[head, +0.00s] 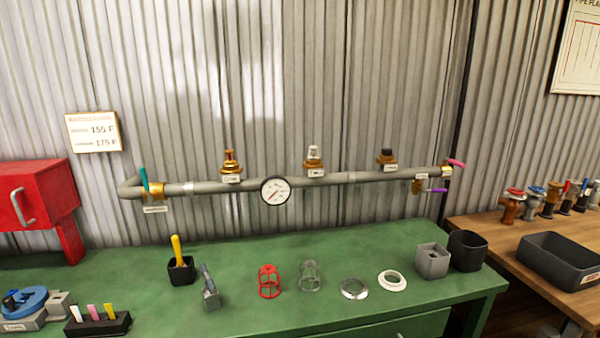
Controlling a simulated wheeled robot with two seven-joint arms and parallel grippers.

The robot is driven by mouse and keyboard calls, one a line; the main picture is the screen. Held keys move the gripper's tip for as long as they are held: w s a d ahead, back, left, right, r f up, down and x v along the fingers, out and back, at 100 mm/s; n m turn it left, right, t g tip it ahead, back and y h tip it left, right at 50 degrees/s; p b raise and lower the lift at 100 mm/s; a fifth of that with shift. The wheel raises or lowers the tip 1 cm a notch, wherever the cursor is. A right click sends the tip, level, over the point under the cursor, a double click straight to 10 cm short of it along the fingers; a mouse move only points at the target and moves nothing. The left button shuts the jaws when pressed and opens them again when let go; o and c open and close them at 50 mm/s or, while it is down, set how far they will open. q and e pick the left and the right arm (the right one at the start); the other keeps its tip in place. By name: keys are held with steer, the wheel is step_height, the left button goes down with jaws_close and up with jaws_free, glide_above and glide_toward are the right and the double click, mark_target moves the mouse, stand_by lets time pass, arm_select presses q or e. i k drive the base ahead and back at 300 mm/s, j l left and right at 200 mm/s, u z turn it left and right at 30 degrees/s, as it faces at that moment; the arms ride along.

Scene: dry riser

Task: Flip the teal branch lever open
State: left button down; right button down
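The teal lever (143,179) is at the left end of a grey pipe (345,178) that runs along the corrugated wall. It stands nearly upright, tilted a little left, on a brass valve body (153,190). A small label (155,209) hangs below it; its text is too small to read. Neither of my grippers shows in the head view.
Along the pipe are a round gauge (275,191), several brass fittings, a pink lever (456,162) and a purple lever (437,190). The green bench (240,315) below holds a black cup (181,270), a red cage (269,281), rings and bins. A red cabinet (40,195) stands left.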

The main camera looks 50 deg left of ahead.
mark_target(144, 174)
steer(key=u, duration=0.5)
steer(key=j+u, duration=0.15)
steer(key=u, duration=1.3)
steer(key=i+j+u, duration=0.1)
steer(key=u, duration=0.4)
steer(key=i+l, duration=0.15)
steer(key=i, duration=0.2)
steer(key=i+l+u, duration=0.1)
steer(key=i+l, duration=0.1)
steer(key=i, duration=0.1)
